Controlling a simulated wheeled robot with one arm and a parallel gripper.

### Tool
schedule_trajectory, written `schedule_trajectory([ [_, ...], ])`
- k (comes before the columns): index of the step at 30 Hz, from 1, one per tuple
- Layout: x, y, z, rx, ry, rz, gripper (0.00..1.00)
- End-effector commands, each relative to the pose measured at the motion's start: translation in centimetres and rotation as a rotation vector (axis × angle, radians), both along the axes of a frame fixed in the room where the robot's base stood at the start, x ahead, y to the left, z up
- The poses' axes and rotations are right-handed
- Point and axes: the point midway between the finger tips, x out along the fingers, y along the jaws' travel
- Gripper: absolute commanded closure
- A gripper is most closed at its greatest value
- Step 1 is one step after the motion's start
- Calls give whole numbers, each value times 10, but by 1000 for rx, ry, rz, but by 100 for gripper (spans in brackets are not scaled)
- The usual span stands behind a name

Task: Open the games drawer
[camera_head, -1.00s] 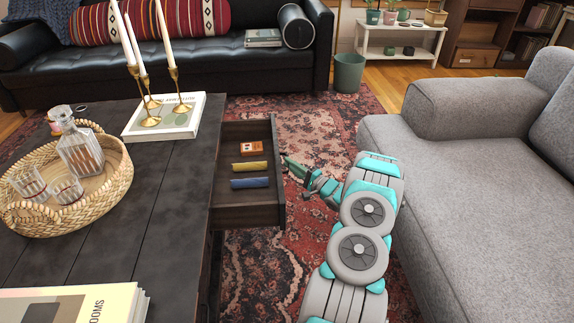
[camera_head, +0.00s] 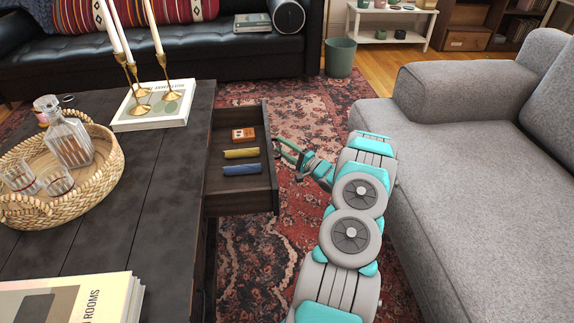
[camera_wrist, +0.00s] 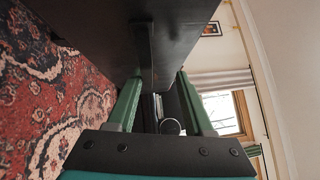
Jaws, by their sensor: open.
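The games drawer (camera_head: 240,200) stands pulled out from the right side of the dark coffee table (camera_head: 150,185). Inside lie a small orange box (camera_head: 243,134), a yellow block (camera_head: 241,153) and a blue block (camera_head: 242,169). My gripper (camera_head: 278,148) is just right of the drawer front in the head view. In the wrist view my gripper's two green fingers (camera_wrist: 158,95) are spread apart, with the dark drawer front (camera_wrist: 115,35) ahead. I cannot tell whether a finger touches it. The handle is hard to make out.
The grey sofa (camera_head: 460,160) flanks my arm on the right. The table carries a wicker tray (camera_head: 100,185) with a decanter, and brass candlesticks on a book (camera_head: 152,118). The patterned rug (camera_head: 250,260) is open floor between table and sofa. A green bin (camera_head: 340,58) stands farther back.

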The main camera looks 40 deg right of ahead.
Motion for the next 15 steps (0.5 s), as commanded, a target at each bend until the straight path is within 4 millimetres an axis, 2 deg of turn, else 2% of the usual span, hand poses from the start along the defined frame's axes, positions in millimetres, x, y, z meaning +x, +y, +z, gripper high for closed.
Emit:
schedule_trajectory([
  [3, 0, 0, 22, -3, -5, 2, 57],
  [8, -24, 15, 25, 1, -7, 2, 53],
  [10, -35, 23, 26, 4, -6, 3, 46],
  [15, -62, 42, 30, 6, -8, 5, 44],
])
